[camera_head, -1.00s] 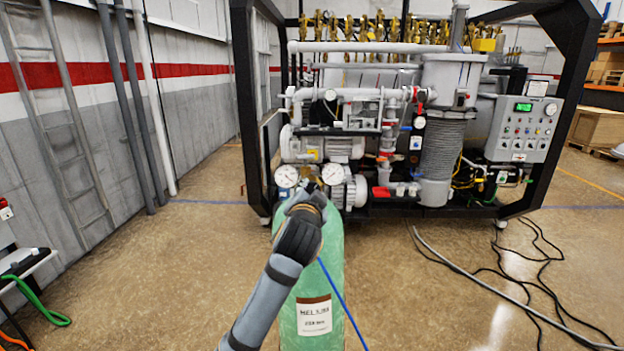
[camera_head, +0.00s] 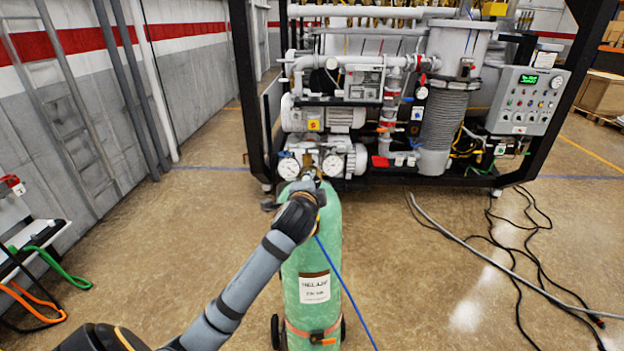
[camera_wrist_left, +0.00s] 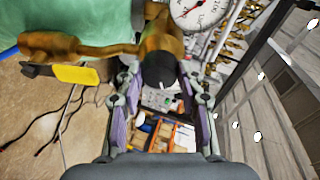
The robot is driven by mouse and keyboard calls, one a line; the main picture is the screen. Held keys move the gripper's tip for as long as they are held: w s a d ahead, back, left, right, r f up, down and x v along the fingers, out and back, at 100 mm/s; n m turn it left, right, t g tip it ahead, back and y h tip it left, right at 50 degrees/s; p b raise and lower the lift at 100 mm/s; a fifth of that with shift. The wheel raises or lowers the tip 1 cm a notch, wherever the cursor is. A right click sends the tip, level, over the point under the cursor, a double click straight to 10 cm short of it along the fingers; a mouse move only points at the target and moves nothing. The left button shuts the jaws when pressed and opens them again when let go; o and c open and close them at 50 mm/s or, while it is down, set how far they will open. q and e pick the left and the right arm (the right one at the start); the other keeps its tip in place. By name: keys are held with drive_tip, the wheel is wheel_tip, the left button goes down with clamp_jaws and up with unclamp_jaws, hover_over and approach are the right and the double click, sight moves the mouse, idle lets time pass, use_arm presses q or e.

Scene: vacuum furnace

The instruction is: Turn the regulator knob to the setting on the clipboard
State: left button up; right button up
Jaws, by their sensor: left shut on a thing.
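A green helium cylinder (camera_head: 313,262) stands upright in the middle of the head view. A brass regulator (camera_wrist_left: 78,48) sits at its top, with two white round gauges, the left one (camera_head: 288,168) and the right one (camera_head: 332,165). In the left wrist view one gauge (camera_wrist_left: 200,8) is cut by the top edge. The black regulator knob (camera_wrist_left: 160,70) with a white mark faces the wrist camera. My left gripper (camera_wrist_left: 163,84) is shut on this knob, a finger on each side. In the head view my left gripper (camera_head: 308,187) partly hides the regulator. I cannot make out the clipboard.
The vacuum furnace rig (camera_head: 350,110) in a black frame stands behind the cylinder. Its control panel (camera_head: 528,100) has a lit green display. Black cables (camera_head: 530,240) and a grey hose lie on the floor at right. A small table (camera_head: 30,245) stands at left.

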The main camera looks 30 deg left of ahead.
idle(0.4)
use_arm(q)
drive_tip(key=o, duration=1.2)
drive_tip(key=v, duration=0.7)
drive_tip(key=shift+s+d, duration=0.1)
drive_tip(key=shift+s, duration=0.1)
